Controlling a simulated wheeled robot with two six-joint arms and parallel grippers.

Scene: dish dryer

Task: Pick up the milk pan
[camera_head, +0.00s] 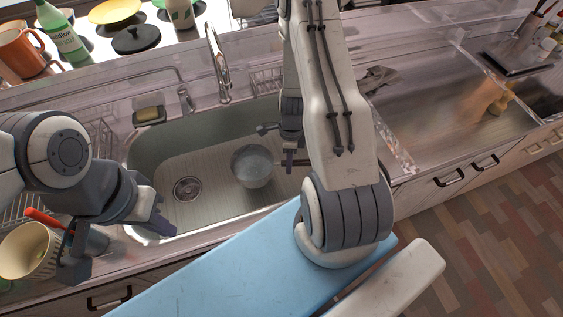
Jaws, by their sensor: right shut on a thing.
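The milk pan (252,168), a small round grey vessel, is in the sink basin, right of the drain. My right gripper (279,147) reaches down into the sink at the pan's right side and is shut on it. My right arm hides most of the grip and any handle. My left gripper (114,240) is open and empty at the sink's left front corner, beside a cream cup.
The sink (210,140) has a tall faucet (218,65) behind it. A cream cup (28,252) stands at the left. A green bottle (62,35), an orange mug (18,50) and a black lid (136,39) stand at the back left. The metal counter at right is mostly clear.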

